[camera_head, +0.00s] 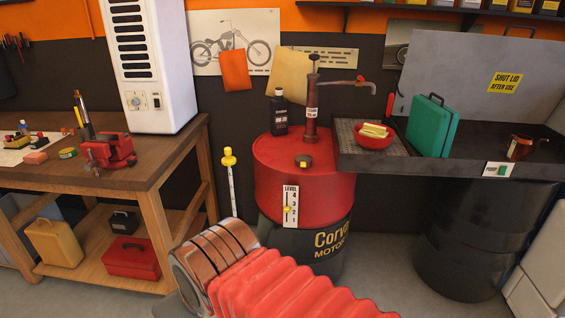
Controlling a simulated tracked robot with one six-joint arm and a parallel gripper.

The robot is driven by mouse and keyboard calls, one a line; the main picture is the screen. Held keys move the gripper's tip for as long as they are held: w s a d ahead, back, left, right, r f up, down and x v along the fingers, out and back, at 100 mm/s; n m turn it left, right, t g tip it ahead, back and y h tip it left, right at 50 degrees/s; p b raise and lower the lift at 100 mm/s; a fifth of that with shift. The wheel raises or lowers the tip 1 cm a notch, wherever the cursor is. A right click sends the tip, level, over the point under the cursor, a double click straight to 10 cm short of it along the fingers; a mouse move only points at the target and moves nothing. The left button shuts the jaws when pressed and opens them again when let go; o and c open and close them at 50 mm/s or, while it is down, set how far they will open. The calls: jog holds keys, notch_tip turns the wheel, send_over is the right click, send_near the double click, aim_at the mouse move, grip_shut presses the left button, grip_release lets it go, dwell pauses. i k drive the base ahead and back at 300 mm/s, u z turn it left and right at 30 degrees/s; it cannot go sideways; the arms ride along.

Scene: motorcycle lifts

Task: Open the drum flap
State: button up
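The red and black drum (300,181) stands on the floor near the middle, with a hand pump (312,112) upright on its top. A dark bottle (279,115) stands on the drum's back left. A level gauge card marked 1 to 4 is on its front. My arm's red bellows and copper-coloured end reach up from the bottom, in front of the drum's lower left. My gripper's fingers are not visible.
A wooden workbench (170,150) with a red vise (108,152) stands left. A yellow-topped dipstick (229,160) is left of the drum. Right, a basin with a raised lid (455,80) sits on a black drum (470,240); it holds a red bowl (373,138) and green case (432,127).

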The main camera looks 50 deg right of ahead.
aim_at(303, 159)
jog(key=z, duration=0.2)
jog(key=i, duration=0.95)
jog(key=z, duration=0.65)
jog(key=i, duration=0.6)
jog(key=z, duration=0.35)
